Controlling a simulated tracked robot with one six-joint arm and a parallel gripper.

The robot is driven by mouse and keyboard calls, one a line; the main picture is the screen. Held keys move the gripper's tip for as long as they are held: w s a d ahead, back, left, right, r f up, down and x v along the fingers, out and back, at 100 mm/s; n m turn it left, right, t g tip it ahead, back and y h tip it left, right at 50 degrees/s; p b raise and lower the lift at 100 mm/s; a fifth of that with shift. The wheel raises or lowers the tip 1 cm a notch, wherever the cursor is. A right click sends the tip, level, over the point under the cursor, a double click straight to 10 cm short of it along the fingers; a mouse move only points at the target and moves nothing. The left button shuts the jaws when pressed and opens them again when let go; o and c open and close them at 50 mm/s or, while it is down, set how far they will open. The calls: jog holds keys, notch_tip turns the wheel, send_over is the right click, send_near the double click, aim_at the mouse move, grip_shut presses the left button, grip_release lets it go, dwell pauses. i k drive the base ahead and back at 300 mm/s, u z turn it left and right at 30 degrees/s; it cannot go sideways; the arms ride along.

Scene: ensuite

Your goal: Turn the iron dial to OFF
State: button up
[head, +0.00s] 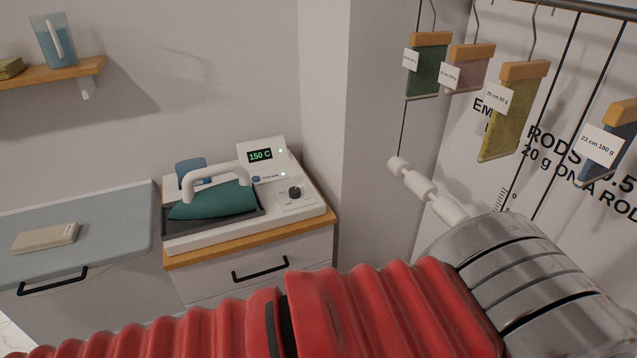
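A small black dial (294,193) sits on the front right panel of a white appliance (200,237). Markings around the dial are too small to read, so its setting cannot be told. A raised display (260,156) at the back of the appliance reads "150 C" in green, with small lit lamps to its right. A white arched handle (215,177) stands over a dark green piece (212,203) in a dark tray on the left part of the appliance. My gripper is not in view; my red ribbed arm and its metal section cross the bottom and right, apart from the dial in the picture.
The appliance stands on a wooden-topped cabinet (250,254). Left of it is a blue-grey surface (110,218) with a beige block (45,237). A shelf (52,76) holds a jug (53,40). Tagged cloth pieces (513,108) hang at the right; white segments (430,192) are below them.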

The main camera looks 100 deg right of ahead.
aim_at(295, 192)
jog(key=k, duration=0.65)
jog(key=z, duration=1.6)
jog(key=i, duration=0.5)
jog(key=z, duration=0.05)
